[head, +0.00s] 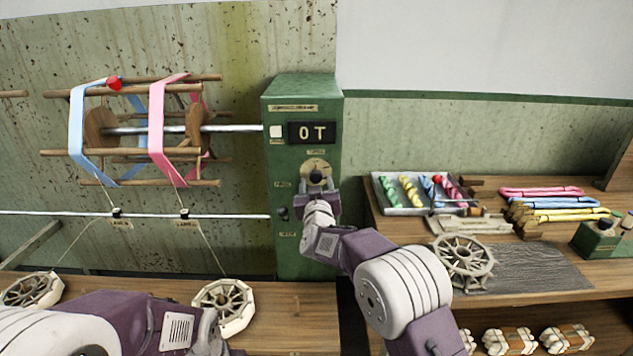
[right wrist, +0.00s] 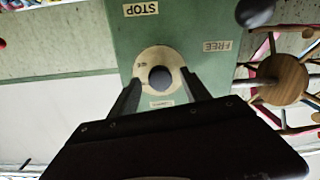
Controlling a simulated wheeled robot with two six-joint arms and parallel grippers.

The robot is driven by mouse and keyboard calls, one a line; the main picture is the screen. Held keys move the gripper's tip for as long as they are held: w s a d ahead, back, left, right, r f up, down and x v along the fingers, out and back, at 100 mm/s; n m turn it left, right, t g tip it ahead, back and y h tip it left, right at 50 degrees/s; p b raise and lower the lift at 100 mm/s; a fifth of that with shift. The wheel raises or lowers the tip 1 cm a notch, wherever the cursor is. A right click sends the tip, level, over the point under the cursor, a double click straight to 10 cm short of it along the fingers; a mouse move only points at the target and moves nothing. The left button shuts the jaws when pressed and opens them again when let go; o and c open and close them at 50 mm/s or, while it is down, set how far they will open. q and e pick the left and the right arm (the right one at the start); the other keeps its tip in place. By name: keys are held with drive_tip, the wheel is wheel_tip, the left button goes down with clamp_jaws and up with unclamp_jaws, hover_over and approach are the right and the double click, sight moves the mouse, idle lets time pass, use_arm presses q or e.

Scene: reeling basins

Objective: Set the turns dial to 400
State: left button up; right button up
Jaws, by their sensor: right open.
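The turns dial (head: 316,165) is a round cream plate with a dark knob (head: 315,176) on the front of a green cabinet (head: 302,250). The display (head: 312,132) above it reads 0T. My right gripper (head: 317,190) is open at the dial. In the right wrist view the picture is upside down, and its two fingers stand on either side of the dark knob (right wrist: 160,78), with gaps visible. The dial's cream plate (right wrist: 147,60) shows there; its setting is too small to read. My left arm shows at the lower left, but its gripper jaws do not show.
A dark lever knob (head: 283,214) sits low on the cabinet; labels STOP (right wrist: 141,9) and FREE (right wrist: 217,46) show. A reel with blue and pink skeins (head: 157,125) turns off the cabinet's left side. A right table holds a bobbin tray (head: 405,211) and a spoked wheel (head: 463,262).

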drive_tip(key=shift+w, duration=0.35)
clamp_jaws()
